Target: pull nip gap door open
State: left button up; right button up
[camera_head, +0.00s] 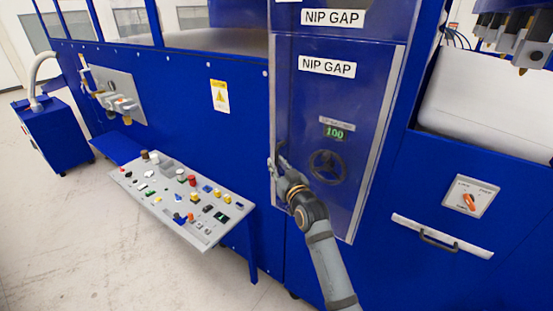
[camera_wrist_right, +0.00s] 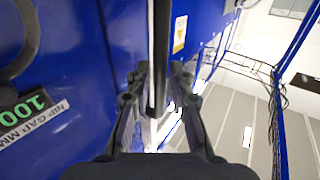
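The nip gap door (camera_head: 300,110) is a tall blue panel with a light metal edge, a "NIP GAP" label, a green "100" display (camera_head: 335,133) and a dark handwheel (camera_head: 327,166). It looks flush with the machine; a small gap cannot be ruled out. My right gripper (camera_head: 278,160) is at the door's left edge. In the right wrist view, the door's dark bar handle (camera_wrist_right: 159,50) runs between my right gripper's fingers (camera_wrist_right: 159,72), which look closed against both sides of it. In the head view the gripper mostly hides the handle. My left gripper is not in view.
A sloped control panel (camera_head: 150,198) with several buttons juts out left of the door. To the right are an orange rotary switch (camera_head: 469,202) and a drawer-like handle (camera_head: 438,241). A blue cabinet (camera_head: 55,135) stands far left. The floor (camera_head: 70,240) at left is clear.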

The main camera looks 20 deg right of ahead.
jog(key=shift+w, duration=0.35)
grip_shut()
jog(key=shift+a, duration=0.1)
